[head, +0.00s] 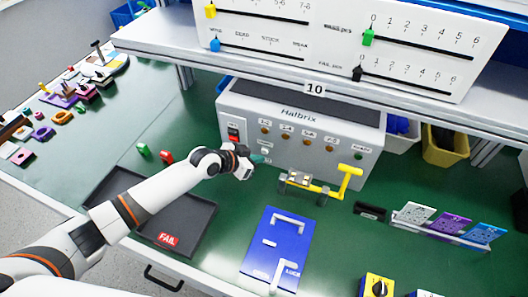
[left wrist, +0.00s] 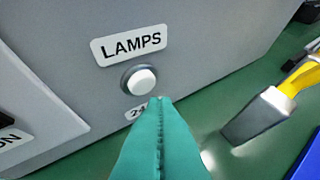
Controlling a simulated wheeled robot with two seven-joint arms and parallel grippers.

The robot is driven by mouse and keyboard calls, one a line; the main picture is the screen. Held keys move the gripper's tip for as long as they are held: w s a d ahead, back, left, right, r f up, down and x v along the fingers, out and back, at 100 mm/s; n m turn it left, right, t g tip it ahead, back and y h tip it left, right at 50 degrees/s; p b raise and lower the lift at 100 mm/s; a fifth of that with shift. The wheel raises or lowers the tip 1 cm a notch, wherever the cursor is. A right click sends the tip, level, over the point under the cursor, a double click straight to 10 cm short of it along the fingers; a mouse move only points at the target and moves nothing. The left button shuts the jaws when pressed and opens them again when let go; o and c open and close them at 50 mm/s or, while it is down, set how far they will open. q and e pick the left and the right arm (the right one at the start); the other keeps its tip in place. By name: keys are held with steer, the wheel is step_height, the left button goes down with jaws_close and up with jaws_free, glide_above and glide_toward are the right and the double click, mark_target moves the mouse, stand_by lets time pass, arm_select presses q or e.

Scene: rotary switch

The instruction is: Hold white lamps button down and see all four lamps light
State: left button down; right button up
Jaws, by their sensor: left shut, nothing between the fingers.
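The grey Halbrix box (head: 300,112) stands at the back of the green bench. The white round lamps button (left wrist: 143,81) sits in a dark ring on its front, under the LAMPS label (left wrist: 129,45). My left gripper (head: 259,159) points at the lower left of the box front. Its teal fingers (left wrist: 160,102) are shut with nothing between them, tips just below the button in the left wrist view. I cannot tell whether they touch it. A row of amber-brown lamps (head: 308,141) on the box looks dim. My right gripper is not in view.
A yellow-handled fixture (head: 345,184) stands right of my gripper, close to the box. A blue board (head: 290,238) lies in front, and a black FAIL tray (head: 200,225) lies below my arm. A shelf with a scale panel hangs above the box.

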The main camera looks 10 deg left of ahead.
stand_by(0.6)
arm_select(q)
steer(key=shift+w+d+b, duration=0.1)
steer(key=shift+w+b, duration=0.3)
steer(key=shift+w, duration=0.05)
steer(key=shift+w+d+b, duration=0.1)
steer(key=shift+w+b, duration=0.3)
stand_by(0.5)
stand_by(1.1)
stand_by(3.3)
steer(key=shift+s+r+p, duration=0.1)
steer(key=shift+s+p, duration=0.5)
steer(key=shift+s+a, duration=0.2)
steer(key=shift+s, duration=0.05)
